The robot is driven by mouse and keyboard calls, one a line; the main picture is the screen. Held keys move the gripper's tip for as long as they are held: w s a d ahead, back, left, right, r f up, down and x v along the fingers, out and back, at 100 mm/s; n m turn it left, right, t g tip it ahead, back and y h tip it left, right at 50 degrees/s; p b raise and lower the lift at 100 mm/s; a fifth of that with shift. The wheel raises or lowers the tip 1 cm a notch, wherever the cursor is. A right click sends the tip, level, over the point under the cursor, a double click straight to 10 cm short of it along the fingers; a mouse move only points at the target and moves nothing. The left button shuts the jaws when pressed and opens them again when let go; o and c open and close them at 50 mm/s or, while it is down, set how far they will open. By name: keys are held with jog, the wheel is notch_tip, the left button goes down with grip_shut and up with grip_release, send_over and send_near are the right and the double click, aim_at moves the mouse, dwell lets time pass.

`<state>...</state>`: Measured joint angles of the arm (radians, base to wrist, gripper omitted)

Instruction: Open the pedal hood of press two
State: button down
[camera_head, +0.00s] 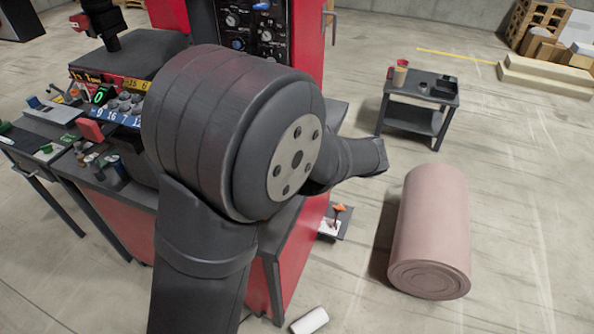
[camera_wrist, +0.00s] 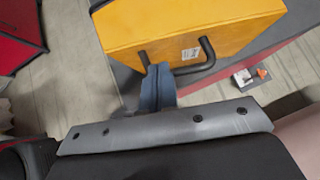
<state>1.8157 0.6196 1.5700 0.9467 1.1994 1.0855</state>
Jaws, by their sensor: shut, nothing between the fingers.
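In the wrist view a yellow box-like hood (camera_wrist: 185,22) with a dark bar handle (camera_wrist: 207,57) and a small white label sits on a dark grey surface of the red machine. I take it for the pedal hood, but no marking names it. It looks closed. My gripper (camera_wrist: 157,72) is shut and empty, its bluish fingertips at the left end of the handle; I cannot tell whether they touch it. In the head view the red press (camera_head: 298,25) stands behind my arm, which hides the gripper and the hood.
A small grey plate with an orange part (camera_head: 339,209) lies low beside the press; it also shows in the wrist view (camera_wrist: 262,72). A large pink roll (camera_head: 437,225) and a small grey table (camera_head: 415,98) stand on the right. A cluttered bench (camera_head: 32,150) is left.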

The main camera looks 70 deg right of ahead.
jog(key=s+f+v, duration=0.2)
jog(key=v, duration=1)
jog(key=shift+w+a+f, duration=0.1)
jog(key=shift+w+a, duration=0.05)
jog(key=w+d+f, duration=0.2)
jog(key=w+f, duration=0.3)
jog(key=w, duration=0.6)
jog(key=shift+w+d+f, duration=0.2)
jog(key=shift+d+f, duration=0.05)
jog(key=shift+f, duration=0.15)
jog(key=shift+r, duration=0.1)
